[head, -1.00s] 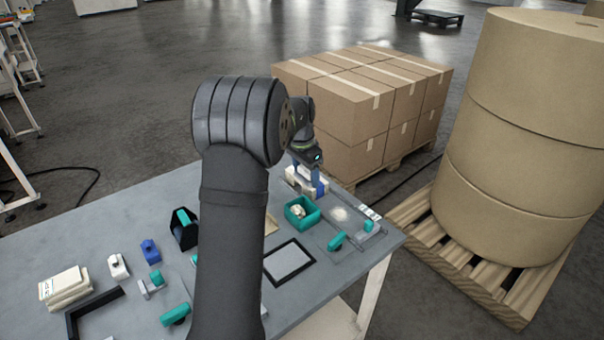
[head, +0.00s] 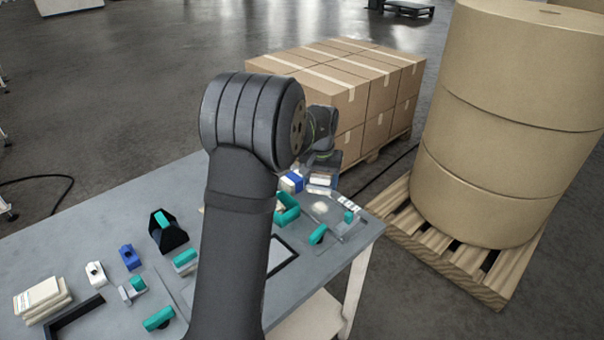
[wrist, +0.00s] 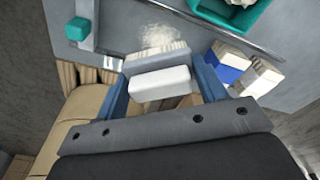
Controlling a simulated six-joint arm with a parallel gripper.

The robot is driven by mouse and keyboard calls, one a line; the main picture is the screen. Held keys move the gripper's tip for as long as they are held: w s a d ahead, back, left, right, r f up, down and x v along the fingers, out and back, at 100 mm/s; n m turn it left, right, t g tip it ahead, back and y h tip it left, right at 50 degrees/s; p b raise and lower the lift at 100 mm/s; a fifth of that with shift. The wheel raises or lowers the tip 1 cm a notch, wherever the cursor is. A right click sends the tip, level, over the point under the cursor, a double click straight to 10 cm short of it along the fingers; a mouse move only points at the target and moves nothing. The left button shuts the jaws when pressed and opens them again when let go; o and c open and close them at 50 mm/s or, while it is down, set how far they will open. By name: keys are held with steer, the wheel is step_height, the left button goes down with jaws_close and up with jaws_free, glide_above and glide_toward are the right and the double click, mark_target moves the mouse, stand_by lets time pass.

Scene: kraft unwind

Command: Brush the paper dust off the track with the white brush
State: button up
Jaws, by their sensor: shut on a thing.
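My gripper (wrist: 163,86) is shut on the white brush (wrist: 160,82), with a blue finger on each side of its white body. Pale bristles show just beyond the body in the wrist view. The brush also shows small below my wrist in the head view (head: 321,181). The paper dust (wrist: 163,37) is a pale, fuzzy patch on the grey track (wrist: 125,40), just beyond the bristles. The dust also shows in the head view (head: 320,207). Whether the bristles touch the track cannot be told.
A blue-and-white block (wrist: 228,65) and another pale block lie right of the brush in the wrist view. A teal bin (wrist: 222,14) with crumpled paper is beyond a metal rail. A teal-handled piece (wrist: 78,30) is at left. Stacked cartons (head: 370,85) stand behind the table.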

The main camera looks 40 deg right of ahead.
mark_target(330, 185)
steer(key=s, duration=0.1)
steer(key=n, duration=0.1)
steer(key=s+d, duration=0.1)
steer(key=shift+s+d+f+n, duration=0.1)
steer(key=shift+s+f+n, duration=0.15)
steer(key=shift+s+n, duration=0.15)
steer(key=shift+s+f, duration=0.1)
steer(key=shift+f, duration=3.15)
steer(key=shift+w+f, duration=0.3)
steer(key=shift+f, duration=0.65)
steer(key=shift+w, duration=3.4)
steer(key=shift+c, duration=0.4)
steer(key=shift+s, duration=3.6)
steer(key=shift+s+a+r, duration=0.1)
steer(key=shift+a, duration=0.15)
steer(key=shift+w, duration=3.8)
steer(key=shift+s, duration=3.8)
steer(key=shift+r, duration=4.1)
